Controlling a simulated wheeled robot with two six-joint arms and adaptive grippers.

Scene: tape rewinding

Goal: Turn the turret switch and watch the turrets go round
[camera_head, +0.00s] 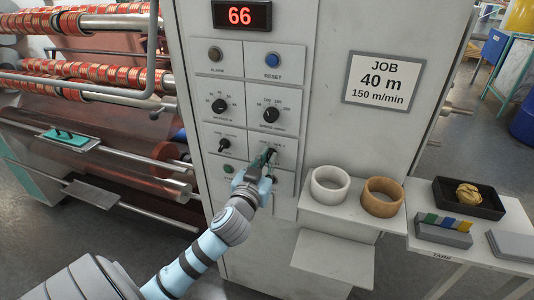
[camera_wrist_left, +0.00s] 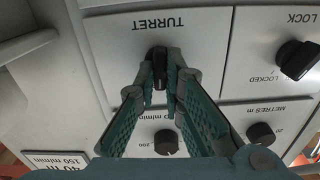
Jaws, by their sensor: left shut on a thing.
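The turret switch (camera_wrist_left: 157,68) is a black knob under the upside-down label TURRET in the left wrist view. My left gripper (camera_wrist_left: 160,75) is shut on it, with one fingertip on each side. In the head view my left gripper (camera_head: 267,160) reaches the lower right panel of the machine and mostly hides the switch. The turrets, with red and gold tape rolls (camera_head: 85,70) on bars, stand at the left of the head view. My right gripper is not in view.
A lock knob (camera_wrist_left: 299,60) sits beside the turret panel. The metres knob (camera_head: 219,105) and speed knob (camera_head: 271,115) are above it. A red display (camera_head: 241,15) reads 66. A shelf at right holds a white ring (camera_head: 330,186) and a brown ring (camera_head: 382,197).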

